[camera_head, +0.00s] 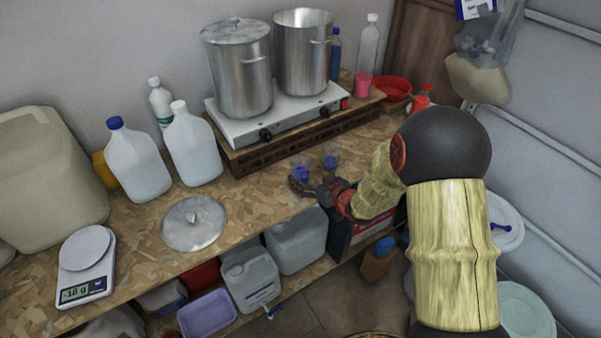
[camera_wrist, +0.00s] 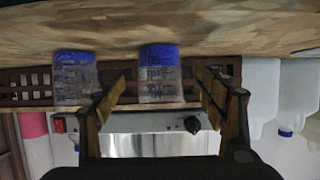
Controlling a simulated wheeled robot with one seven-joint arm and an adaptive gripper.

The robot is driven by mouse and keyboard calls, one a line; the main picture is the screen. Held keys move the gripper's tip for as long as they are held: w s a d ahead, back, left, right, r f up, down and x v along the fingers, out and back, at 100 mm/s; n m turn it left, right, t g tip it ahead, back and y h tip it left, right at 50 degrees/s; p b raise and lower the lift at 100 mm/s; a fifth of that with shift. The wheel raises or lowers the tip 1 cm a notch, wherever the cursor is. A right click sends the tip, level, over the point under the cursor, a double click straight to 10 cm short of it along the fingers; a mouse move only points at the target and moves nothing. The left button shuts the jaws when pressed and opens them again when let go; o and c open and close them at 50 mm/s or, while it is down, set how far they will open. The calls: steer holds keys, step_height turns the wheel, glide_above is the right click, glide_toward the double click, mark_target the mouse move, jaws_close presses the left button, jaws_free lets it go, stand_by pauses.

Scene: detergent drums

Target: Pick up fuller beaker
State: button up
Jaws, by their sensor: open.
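Two clear beakers with blue liquid stand on the wooden worktop. In the head view, the left beaker (camera_head: 301,174) is nearer my gripper (camera_head: 303,188), and the right beaker (camera_head: 331,162) stands farther back. The wrist view is upside down. There the left beaker (camera_wrist: 161,74) appears between the two fingertips of my open gripper (camera_wrist: 159,80), with no contact visible. The right beaker (camera_wrist: 75,78) is outside the fingers, at the picture's left. The blue band in the beaker between the fingers looks deeper than in the other one.
Jugs of clear liquid (camera_head: 193,147) stand to the left. A round lid (camera_head: 194,223) lies on the worktop. A red bowl (camera_head: 391,88) is behind my arm.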

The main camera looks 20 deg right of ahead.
steer(key=shift+b+x, duration=0.4)
steer(key=shift+x, duration=1.95)
steer(key=shift+r, duration=0.1)
steer(key=shift+c, duration=0.3)
steer(key=c, duration=1.3)
